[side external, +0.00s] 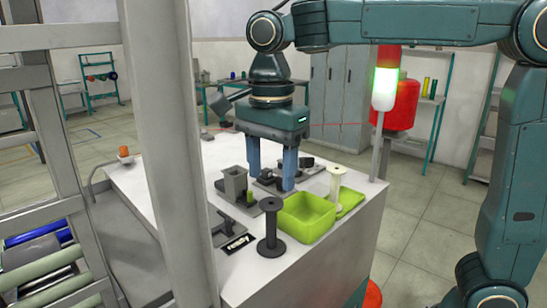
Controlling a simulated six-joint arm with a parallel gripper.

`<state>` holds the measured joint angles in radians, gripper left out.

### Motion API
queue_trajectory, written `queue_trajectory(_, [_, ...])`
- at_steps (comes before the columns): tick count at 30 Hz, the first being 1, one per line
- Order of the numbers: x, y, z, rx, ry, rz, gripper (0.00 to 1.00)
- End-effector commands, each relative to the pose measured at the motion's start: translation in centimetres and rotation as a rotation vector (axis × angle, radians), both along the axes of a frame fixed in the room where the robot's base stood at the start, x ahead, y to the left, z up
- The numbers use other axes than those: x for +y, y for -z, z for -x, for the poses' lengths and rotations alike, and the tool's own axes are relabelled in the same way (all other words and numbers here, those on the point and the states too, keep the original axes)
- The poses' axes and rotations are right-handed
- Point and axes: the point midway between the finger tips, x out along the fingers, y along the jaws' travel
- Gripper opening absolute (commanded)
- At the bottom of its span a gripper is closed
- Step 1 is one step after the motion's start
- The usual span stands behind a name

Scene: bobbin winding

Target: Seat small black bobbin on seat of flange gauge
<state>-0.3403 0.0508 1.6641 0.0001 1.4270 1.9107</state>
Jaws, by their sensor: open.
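My gripper (272,178) points down over the white worktop, its two blue fingers spread apart. Small dark parts (266,175) show low between and behind the fingers; I cannot tell whether one is the small black bobbin or a seat of the flange gauge. The flange gauge cannot be picked out for certain among the grey and dark fixtures.
A green bin (307,222) stands right of the black bobbin, with a pale bobbin (336,186) behind it. A grey block-shaped fixture (235,184) and a dark bracket (227,221) stand to the left. A signal light (384,88) rises at the right corner. The left worktop is mostly clear.

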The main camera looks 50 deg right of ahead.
Motion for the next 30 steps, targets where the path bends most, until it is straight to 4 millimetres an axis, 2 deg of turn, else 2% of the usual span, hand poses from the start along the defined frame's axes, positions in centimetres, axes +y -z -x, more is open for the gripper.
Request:
queue_trajectory(24, [0.0,5.2,0.0,0.002,0.0,0.001,0.55])
queue_trajectory(30, [0.0,5.1,0.0,0.0,0.0,0.0,0.53])
